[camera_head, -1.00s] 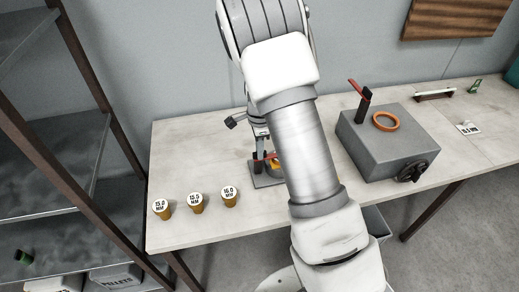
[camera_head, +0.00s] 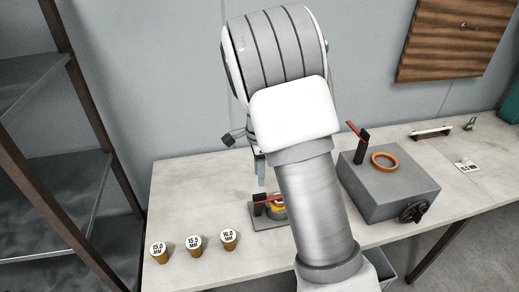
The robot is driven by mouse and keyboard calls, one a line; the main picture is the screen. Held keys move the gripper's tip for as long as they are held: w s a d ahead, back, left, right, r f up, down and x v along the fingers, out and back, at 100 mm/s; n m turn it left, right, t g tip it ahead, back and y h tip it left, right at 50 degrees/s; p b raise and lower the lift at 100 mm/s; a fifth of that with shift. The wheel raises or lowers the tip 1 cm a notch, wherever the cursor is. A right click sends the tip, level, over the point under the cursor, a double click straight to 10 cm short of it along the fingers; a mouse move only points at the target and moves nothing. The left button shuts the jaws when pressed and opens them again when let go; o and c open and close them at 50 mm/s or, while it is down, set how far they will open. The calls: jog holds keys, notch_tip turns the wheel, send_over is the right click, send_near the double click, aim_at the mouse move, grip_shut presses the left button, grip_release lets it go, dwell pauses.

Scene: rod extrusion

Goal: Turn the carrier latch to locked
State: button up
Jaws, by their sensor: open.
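A small dark base plate (camera_head: 259,222) sits on the table, left of my arm. It bears a black post with a red lever (camera_head: 270,199), beside a yellow-orange round part (camera_head: 277,207). A second red lever (camera_head: 356,130) stands on a black post on the grey box (camera_head: 393,197), leaning up to the left. I cannot tell from the picture which lever is the carrier latch. My gripper (camera_head: 261,174) is open, pointing down just above the small plate's red lever. My arm hides much of it and the right part of the plate; contact cannot be told.
Three gold cups marked in MM (camera_head: 194,246) stand at the table's front left. An orange ring (camera_head: 385,161) lies on the grey box, which has a black knob (camera_head: 413,212). A dark shelf rack (camera_head: 60,170) stands at the left. The table's back left is clear.

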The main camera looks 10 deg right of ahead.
notch_tip(320, 180, up, 9)
dwell(0.6)
jog(key=s+r+n+t+y, duration=0.1)
jog(key=s+r+n+t, duration=0.2)
jog(key=s+r+n, duration=0.65)
jog(key=s+r+n+t+h, duration=0.1)
jog(key=s+n, duration=0.7)
jog(key=s, duration=0.8)
jog(key=shift+s+r+n+t, duration=0.35)
jog(key=shift+r+t, duration=0.1)
jog(key=shift+t, duration=0.35)
